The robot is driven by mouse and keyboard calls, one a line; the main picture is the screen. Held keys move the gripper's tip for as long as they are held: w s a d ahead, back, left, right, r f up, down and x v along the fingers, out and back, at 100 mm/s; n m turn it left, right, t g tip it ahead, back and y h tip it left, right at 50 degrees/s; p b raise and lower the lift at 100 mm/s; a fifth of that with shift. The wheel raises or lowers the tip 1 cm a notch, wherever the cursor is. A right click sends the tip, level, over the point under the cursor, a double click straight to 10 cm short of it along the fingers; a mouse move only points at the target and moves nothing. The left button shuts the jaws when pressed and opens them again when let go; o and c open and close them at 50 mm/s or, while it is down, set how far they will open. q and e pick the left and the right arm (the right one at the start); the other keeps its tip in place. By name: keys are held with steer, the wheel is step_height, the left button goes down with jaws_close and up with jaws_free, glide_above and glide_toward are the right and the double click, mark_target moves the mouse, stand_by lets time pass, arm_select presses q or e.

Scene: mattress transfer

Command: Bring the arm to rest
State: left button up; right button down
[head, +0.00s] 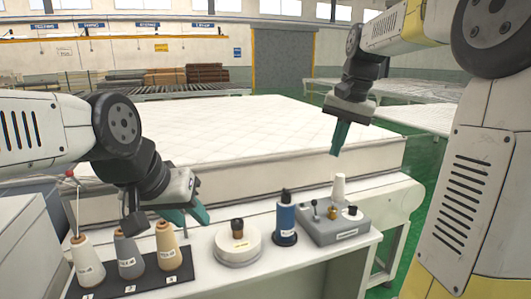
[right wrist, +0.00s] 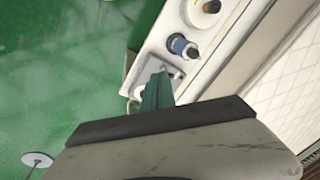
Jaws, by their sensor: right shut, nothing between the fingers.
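My right gripper (head: 338,150) hangs from the arm at the upper right of the head view, its teal fingers pointing down in front of the mattress and above the table. The fingers are together and empty. In the right wrist view the teal fingers (right wrist: 157,92) show as one closed wedge over the table edge. My left gripper (head: 190,218) is at the left of the head view, low over the table, just behind and right of the thread cones. Its two teal fingertips stand apart with nothing seen between them.
A white quilted mattress (head: 250,125) lies behind the narrow table (head: 300,262). On the table are several thread cones (head: 167,245), a round white holder (head: 238,246), a blue spool (head: 286,222) and a grey control box (head: 335,226). Green floor (right wrist: 50,80) is free beside it.

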steer(key=s+a+f+n+t, duration=0.2)
steer(key=s+f, duration=0.1)
steer(key=s, duration=0.7)
steer(key=s+a+f+n+t, duration=0.2)
steer(key=s+f+n, duration=0.1)
steer(key=s, duration=0.6)
steer(key=shift+s+f+n+y, duration=0.3)
steer(key=shift+s+f, duration=0.05)
steer(key=shift+f, duration=0.25)
